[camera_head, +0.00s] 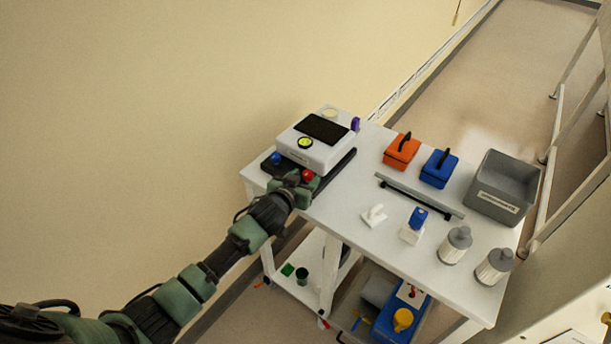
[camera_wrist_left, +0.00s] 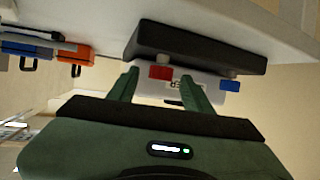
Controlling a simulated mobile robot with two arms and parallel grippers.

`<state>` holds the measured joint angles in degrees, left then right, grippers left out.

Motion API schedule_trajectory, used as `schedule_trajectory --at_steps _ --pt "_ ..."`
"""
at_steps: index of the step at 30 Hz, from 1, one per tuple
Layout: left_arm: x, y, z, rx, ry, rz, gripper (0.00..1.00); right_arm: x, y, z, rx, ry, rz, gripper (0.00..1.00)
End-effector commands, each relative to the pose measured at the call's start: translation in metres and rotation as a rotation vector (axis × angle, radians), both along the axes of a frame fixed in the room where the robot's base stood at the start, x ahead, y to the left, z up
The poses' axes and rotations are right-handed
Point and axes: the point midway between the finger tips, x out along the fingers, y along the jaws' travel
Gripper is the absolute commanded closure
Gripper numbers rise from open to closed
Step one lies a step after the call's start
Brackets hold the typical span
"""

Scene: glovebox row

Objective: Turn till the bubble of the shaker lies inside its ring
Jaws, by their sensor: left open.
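The shaker (camera_head: 312,155) is a white box with a dark top plate, on a dark base at the table's far left corner. Its round yellow-green level (camera_head: 305,142) lies on top; the bubble is too small to place against the ring. A red knob (camera_head: 308,175) and a blue knob (camera_head: 276,158) sit at its front. My left gripper (camera_head: 298,182) is at the red knob. In the left wrist view the open fingers (camera_wrist_left: 160,78) stand either side of the red knob (camera_wrist_left: 160,72), with the blue knob (camera_wrist_left: 230,85) outside them. My right gripper is out of view.
On the white table (camera_head: 345,205) are an orange box (camera_head: 401,152), a blue box (camera_head: 439,170), a grey bin (camera_head: 505,187), a dark bar (camera_head: 418,197) and two grey-topped bottles (camera_head: 455,245). A lower shelf holds more items.

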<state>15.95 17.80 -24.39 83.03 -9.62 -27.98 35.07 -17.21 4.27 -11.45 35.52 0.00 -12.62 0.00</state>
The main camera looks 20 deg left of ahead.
Motion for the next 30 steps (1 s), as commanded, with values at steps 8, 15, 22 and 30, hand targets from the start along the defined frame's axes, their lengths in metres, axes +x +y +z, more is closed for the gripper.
schedule_trajectory --at_steps 8,15,22,30 --pt "0.0074 -0.0010 -0.0032 0.001 0.000 0.000 0.50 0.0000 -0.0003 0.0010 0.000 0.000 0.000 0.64" --pt "0.0072 -0.0008 -0.0032 0.001 0.000 0.000 0.78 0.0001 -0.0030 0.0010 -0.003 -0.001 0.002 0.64" --pt "0.0071 -0.0007 -0.0032 0.000 0.000 -0.002 1.00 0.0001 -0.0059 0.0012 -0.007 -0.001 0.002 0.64" --pt "0.0078 0.0027 -0.0020 0.005 0.000 -0.055 1.00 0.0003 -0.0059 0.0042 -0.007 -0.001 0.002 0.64"
